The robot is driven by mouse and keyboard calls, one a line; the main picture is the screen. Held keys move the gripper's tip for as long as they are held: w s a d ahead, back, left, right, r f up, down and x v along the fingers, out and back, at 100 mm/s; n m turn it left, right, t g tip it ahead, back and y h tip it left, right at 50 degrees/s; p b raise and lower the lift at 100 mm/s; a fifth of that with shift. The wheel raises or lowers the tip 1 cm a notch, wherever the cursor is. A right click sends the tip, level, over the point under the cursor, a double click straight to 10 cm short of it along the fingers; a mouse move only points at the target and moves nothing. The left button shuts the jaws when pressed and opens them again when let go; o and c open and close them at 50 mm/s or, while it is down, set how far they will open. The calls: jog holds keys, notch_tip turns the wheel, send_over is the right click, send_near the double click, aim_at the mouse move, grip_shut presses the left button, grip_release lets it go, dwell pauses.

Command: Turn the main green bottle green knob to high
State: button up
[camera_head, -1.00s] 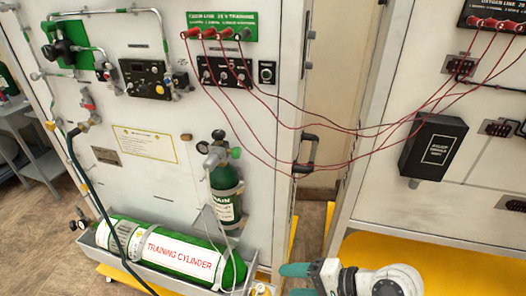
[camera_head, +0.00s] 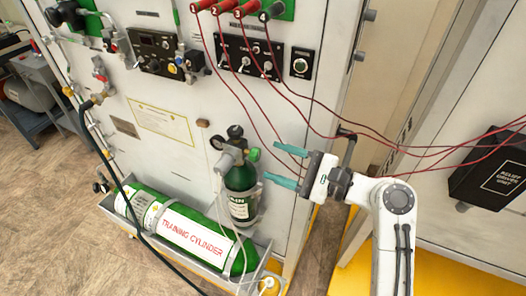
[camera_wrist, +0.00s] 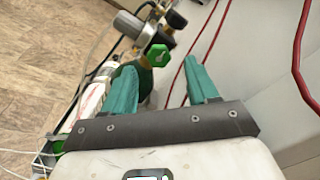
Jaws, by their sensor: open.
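The upright green bottle (camera_head: 240,188) labelled MAIN stands against the white panel, held above the tray. Its green knob (camera_head: 253,155) sticks out to the right of the valve at its top. In the wrist view the green knob (camera_wrist: 156,55) is ahead of my fingers, between the two tips but nearer the left one. My gripper (camera_head: 282,163) has two teal fingers, open and empty, pointing left toward the knob from its right. In the wrist view my gripper (camera_wrist: 160,75) is not touching the knob, as far as I can see. The knob's setting cannot be read.
A green training cylinder (camera_head: 190,235) lies in a grey tray (camera_head: 262,262) below. Red cables (camera_head: 330,135) hang from the top sockets and cross close around my gripper. A black box (camera_head: 490,170) is on the right panel.

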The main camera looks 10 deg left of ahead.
aim_at(258, 156)
jog(key=shift+x, duration=2.3)
jog(key=shift+s, duration=0.1)
jog(key=c, duration=1.1)
